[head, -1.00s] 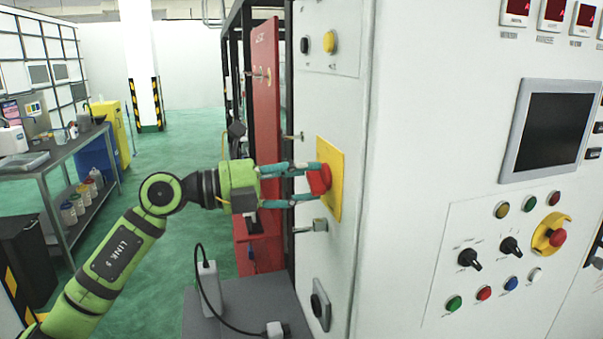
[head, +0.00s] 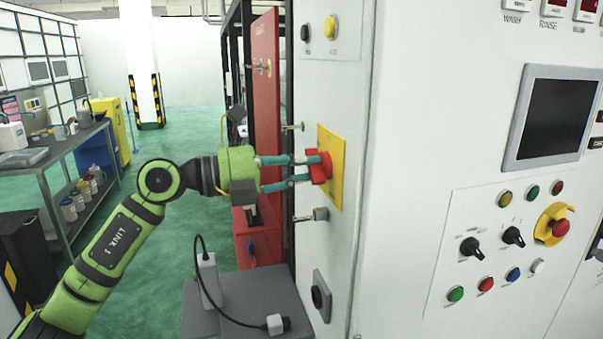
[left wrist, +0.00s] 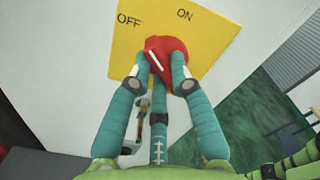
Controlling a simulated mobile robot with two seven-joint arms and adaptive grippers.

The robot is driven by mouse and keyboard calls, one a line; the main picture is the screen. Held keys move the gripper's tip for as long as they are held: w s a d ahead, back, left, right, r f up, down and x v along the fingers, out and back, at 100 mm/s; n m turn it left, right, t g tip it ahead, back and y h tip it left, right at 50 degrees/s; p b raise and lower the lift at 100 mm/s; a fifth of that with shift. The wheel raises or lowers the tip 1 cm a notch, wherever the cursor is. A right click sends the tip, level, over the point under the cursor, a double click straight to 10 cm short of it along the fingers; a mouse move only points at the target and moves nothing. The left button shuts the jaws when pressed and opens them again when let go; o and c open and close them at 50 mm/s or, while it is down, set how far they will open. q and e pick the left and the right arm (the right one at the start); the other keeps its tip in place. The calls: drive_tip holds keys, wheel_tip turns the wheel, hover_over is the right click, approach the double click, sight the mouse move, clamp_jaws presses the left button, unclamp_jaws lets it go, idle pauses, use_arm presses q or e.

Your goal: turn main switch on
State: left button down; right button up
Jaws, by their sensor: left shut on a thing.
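The main switch is a red rotary knob (head: 320,168) on a yellow plate (head: 336,190) on the side of the white cabinet. In the left wrist view the knob (left wrist: 168,52) has a white line slanting up and left, and the yellow plate (left wrist: 205,38) reads OFF at left and ON at right. My left gripper (head: 312,169) is shut on the knob, its teal fingers on either side of it. Its fingertips (left wrist: 160,78) partly cover the knob's lower part in the wrist view. My right gripper is not in view.
The cabinet front carries a dark screen (head: 549,118), several buttons and a red emergency stop (head: 560,228). A metal latch (head: 311,215) sticks out below the switch plate. A grey surface with a white plug and cable (head: 274,324) lies below.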

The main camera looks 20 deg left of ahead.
use_arm(q)
drive_tip(key=shift+r+m+b, duration=0.15)
drive_tip(key=shift+m+b, duration=1.25)
drive_tip(key=shift+m, duration=1)
drive_tip(key=shift+r+m+b, duration=0.15)
drive_tip(key=shift+m+b, duration=1.25)
drive_tip(key=shift+m, duration=1)
drive_tip(key=c, duration=1.1)
unclamp_jaws()
drive_tip(key=shift+s, duration=0.1)
